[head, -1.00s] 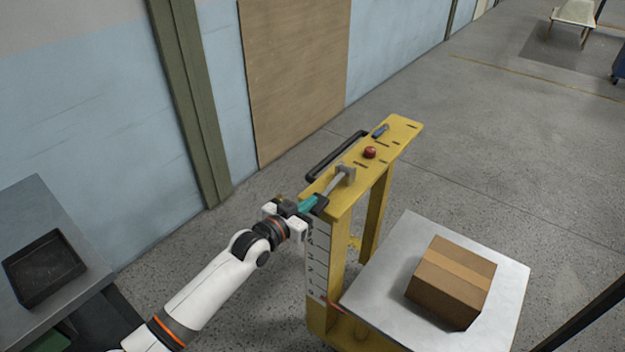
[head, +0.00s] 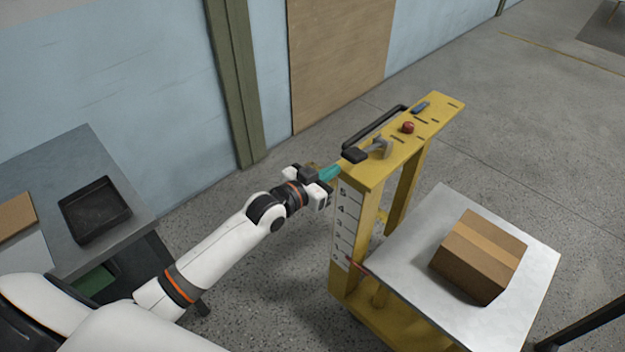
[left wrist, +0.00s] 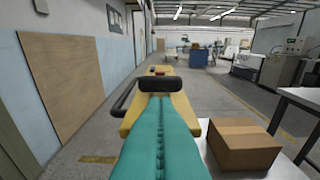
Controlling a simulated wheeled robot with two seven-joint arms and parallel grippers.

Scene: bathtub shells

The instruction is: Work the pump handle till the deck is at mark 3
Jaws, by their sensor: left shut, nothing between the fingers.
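The pump handle has a grey lever ending in a black grip (head: 354,155), at the top of the yellow lift frame (head: 372,176). My left gripper (head: 331,173) is shut and empty, with its teal fingers pointing at the frame, just left of and below the grip. In the left wrist view the grip (left wrist: 157,84) lies just beyond the closed fingertips (left wrist: 156,98); I cannot tell if they touch. The metal deck (head: 395,257) carries a cardboard box (head: 479,256). The red pointer (head: 358,263) is near the low end of the numbered scale (head: 342,222). My right gripper is not in view.
A black bar handle (head: 372,127), a red knob (head: 408,127) and a blue part (head: 421,107) are on the frame top. A grey table with a black tray (head: 95,211) stands at the left. Floor is clear between the table and the lift.

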